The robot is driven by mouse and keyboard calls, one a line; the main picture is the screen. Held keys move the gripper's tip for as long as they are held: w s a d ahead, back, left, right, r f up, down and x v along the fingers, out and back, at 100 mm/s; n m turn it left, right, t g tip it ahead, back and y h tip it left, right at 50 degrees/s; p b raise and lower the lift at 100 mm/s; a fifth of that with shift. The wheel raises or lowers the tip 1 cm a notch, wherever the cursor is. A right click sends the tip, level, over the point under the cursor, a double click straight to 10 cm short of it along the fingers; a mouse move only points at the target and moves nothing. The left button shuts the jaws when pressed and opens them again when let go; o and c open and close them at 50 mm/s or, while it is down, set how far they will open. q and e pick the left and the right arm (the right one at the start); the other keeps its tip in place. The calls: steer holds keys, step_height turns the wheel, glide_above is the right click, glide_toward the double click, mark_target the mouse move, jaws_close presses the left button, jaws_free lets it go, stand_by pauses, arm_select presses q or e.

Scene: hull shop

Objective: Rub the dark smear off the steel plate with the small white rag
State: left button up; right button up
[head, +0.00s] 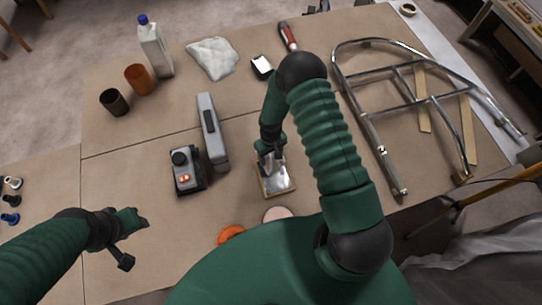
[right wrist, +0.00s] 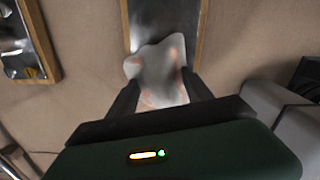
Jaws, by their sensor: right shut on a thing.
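The steel plate (head: 278,186) lies on the table in a thin wooden frame, in front of my right gripper (head: 268,158). The right wrist view shows the plate (right wrist: 180,12) with a dark, blurred area on its surface. My right gripper (right wrist: 163,92) is shut on the small white rag (right wrist: 155,68), which has faint orange stains. The rag is over the plate's end; I cannot tell whether it touches. In the head view the rag is mostly hidden by the gripper. My left gripper (head: 138,220) is over the table's left front, away from the plate; its jaws are unclear.
Another framed shiny panel (right wrist: 22,45) lies beside the plate, hidden by my arm in the head view. A grey case (head: 212,130) and black device (head: 186,170) stand left.

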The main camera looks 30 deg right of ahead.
mark_target(270, 156)
steer(key=r, duration=0.1)
steer(key=r+p, duration=0.1)
steer(key=r, duration=0.1)
steer(key=a+r+p, duration=0.1)
steer(key=shift+s+r, duration=0.15)
steer(key=shift+s, duration=0.15)
steer(key=shift+w+a+r+p, duration=0.1)
steer(key=shift+r+p, duration=0.35)
steer(key=shift+r, duration=0.25)
steer(key=shift+w+d+r, duration=0.1)
steer(key=shift+d+r, duration=0.15)
steer(key=shift+r, duration=0.15)
arm_select(q)
steer(key=shift+s+d+v, duration=0.15)
steer(key=shift+v, duration=0.95)
steer(key=shift+s+d+v, duration=0.15)
steer(key=shift+s+v, duration=0.05)
steer(key=shift+v, duration=0.95)
arm_select(e)
steer(key=shift+d, duration=0.2)
